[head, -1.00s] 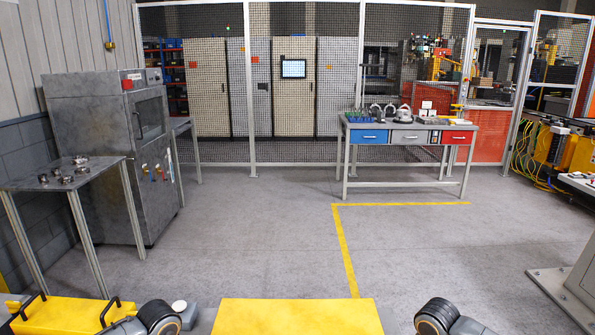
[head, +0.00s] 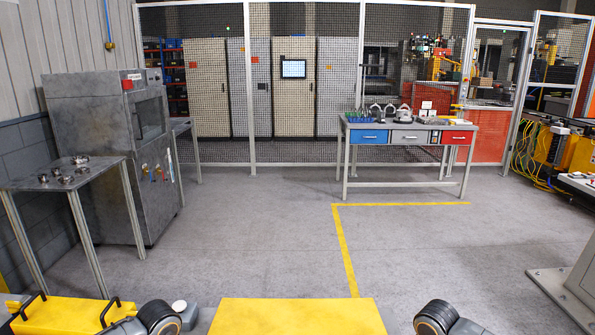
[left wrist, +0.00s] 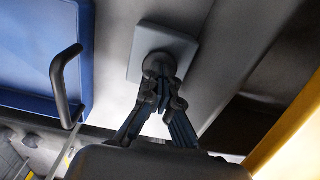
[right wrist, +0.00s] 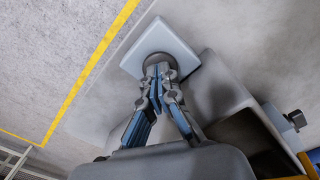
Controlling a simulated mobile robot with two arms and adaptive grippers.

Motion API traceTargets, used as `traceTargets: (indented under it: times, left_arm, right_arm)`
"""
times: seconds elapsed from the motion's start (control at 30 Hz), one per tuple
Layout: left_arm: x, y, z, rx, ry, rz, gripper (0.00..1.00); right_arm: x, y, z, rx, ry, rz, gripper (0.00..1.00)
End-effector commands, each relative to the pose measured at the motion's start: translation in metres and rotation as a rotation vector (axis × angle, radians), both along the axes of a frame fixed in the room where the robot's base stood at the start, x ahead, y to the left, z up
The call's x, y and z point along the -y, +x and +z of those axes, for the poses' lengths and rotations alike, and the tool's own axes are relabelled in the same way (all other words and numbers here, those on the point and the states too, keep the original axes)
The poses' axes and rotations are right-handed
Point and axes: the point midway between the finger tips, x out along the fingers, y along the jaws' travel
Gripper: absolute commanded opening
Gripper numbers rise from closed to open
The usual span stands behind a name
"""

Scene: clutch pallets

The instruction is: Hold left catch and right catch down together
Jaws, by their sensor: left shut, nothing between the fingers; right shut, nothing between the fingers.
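The left catch (left wrist: 182,45) appears in the left wrist view as a pale grey square pad on a grey surface. My left gripper (left wrist: 162,95) is shut and empty, its fingertips pointing at a dark round part on the pad. The right catch (right wrist: 180,48) appears in the right wrist view as a pale blue-grey square pad. My right gripper (right wrist: 157,85) is shut and empty, its tips at a similar dark round part. I cannot tell whether either pad is touched or pressed down. Neither gripper's fingers show in the head view.
A yellow slab (head: 297,316) lies at the bottom centre of the head view. A yellow box with black handles (head: 65,316) is at lower left. A blue panel with a dark handle (left wrist: 64,85) is beside my left gripper. The middle floor is clear.

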Motion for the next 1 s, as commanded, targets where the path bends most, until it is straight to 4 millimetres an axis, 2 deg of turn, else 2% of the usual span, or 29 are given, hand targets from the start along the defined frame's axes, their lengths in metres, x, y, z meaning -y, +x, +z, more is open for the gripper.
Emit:
traceTargets:
  times: [0.03, 0.33, 1.0]
  left_arm:
    - [0.000, -0.004, -0.005, -0.013, 0.003, -0.002, 0.00]
    - [0.000, -0.004, -0.002, -0.012, 0.003, -0.002, 0.00]
    - [0.000, -0.001, 0.065, -0.002, 0.001, 0.000, 0.00]
  right_arm:
    - [0.000, -0.003, -0.004, -0.008, -0.001, 0.001, 0.00]
    - [0.000, -0.003, -0.004, -0.009, -0.001, 0.001, 0.00]
    - [-0.001, -0.004, -0.005, -0.011, -0.001, 0.002, 0.00]
